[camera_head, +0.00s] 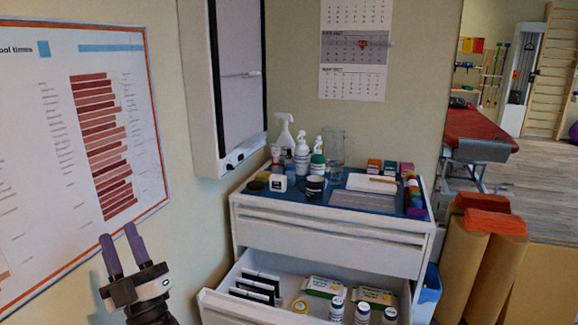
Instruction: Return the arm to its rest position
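My gripper (124,250) is at the lower left of the head view, in front of the wall chart. Its two dark purple fingers point up and stand apart with nothing between them. Part of my arm shows below it at the bottom edge. The gripper is to the left of the white drawer cabinet (330,246) and appears clear of it.
The lower drawer (217,304) stands open, holding boxes and several bottles. Spray bottles (302,155) and small items stand on the cabinet's blue top. A chart (75,150) hangs at left, a wall cabinet (222,85) above. Tan rolls (490,270) stand at right.

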